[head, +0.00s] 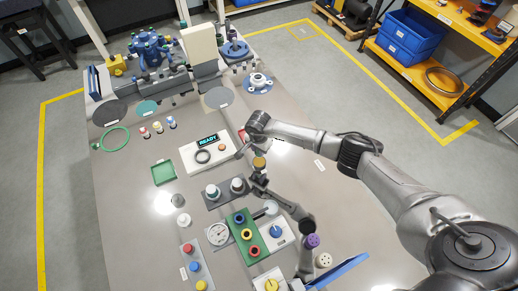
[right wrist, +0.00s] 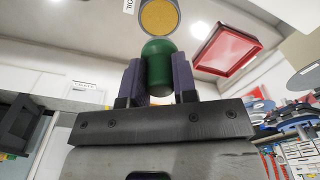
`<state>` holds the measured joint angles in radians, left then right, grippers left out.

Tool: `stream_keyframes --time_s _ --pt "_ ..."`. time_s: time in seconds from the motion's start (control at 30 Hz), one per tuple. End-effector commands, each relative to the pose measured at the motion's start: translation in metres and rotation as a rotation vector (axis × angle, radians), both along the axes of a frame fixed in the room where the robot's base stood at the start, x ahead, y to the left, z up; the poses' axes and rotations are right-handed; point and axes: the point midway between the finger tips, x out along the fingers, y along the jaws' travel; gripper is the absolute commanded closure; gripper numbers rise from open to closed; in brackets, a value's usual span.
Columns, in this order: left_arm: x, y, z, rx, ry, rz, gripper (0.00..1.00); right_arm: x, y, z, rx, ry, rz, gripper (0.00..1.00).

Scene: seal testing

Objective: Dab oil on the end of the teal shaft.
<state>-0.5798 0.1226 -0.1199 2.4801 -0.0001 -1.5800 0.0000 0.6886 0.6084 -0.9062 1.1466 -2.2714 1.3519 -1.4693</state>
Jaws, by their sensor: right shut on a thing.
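A dark green, round-ended piece, which I take to be the teal shaft (right wrist: 157,62), sits upright between the purple-grey finger pads of my right gripper (right wrist: 158,78) in the right wrist view. The gripper is shut on it. Its rounded end points toward a yellow pad in a grey round holder, the oil pad (right wrist: 159,17), with an "OIL" label beside it. Whether the end touches the pad I cannot tell. In the head view my right gripper (head: 243,152) is small beside the oil pad (head: 258,163), and the shaft is not clear. My left gripper is not in view.
A red tray (right wrist: 225,44) lies near the oil pad. A white console (head: 190,162) reads READY and has a black ring (head: 203,156) on it. A green tray (head: 163,173), a dial gauge (head: 218,233) and a green block (head: 238,224) share the table. Its left front is fairly clear.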

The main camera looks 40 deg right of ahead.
Motion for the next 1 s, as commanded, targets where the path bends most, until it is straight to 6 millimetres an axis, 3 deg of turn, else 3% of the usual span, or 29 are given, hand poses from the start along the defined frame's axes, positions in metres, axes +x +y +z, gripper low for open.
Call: stream_keyframes --time_s 0.6,1.0 --pt "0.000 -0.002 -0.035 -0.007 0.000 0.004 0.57 0.000 0.000 -0.051 0.000 0.000 0.003 0.92" --pt "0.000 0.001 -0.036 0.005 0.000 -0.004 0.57 0.000 0.000 -0.054 0.000 0.000 0.003 0.92"
